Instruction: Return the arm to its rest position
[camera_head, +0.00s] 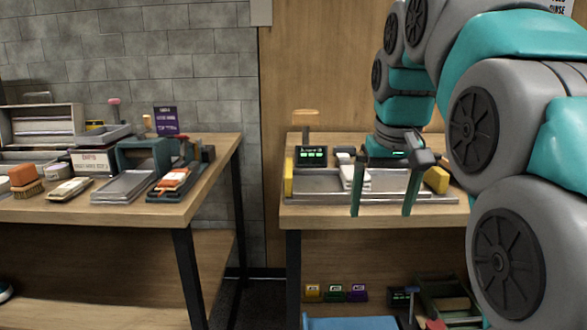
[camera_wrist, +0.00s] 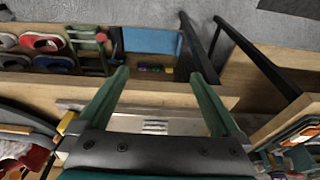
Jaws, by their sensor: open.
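My arm (camera_head: 480,130), grey and teal, fills the right side of the head view and reaches over the right table (camera_head: 310,218). In the wrist view my gripper (camera_wrist: 162,102) also shows both fingers wide apart. Nothing is between the fingers.
The left table (camera_head: 225,170) holds trays, brushes and an orange block (camera_head: 22,175). Small coloured boxes (camera_head: 335,293) and a blue item (camera_head: 350,323) sit on the right table's lower shelf. A gap separates the tables. Shoes (camera_wrist: 45,43) show in the wrist view.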

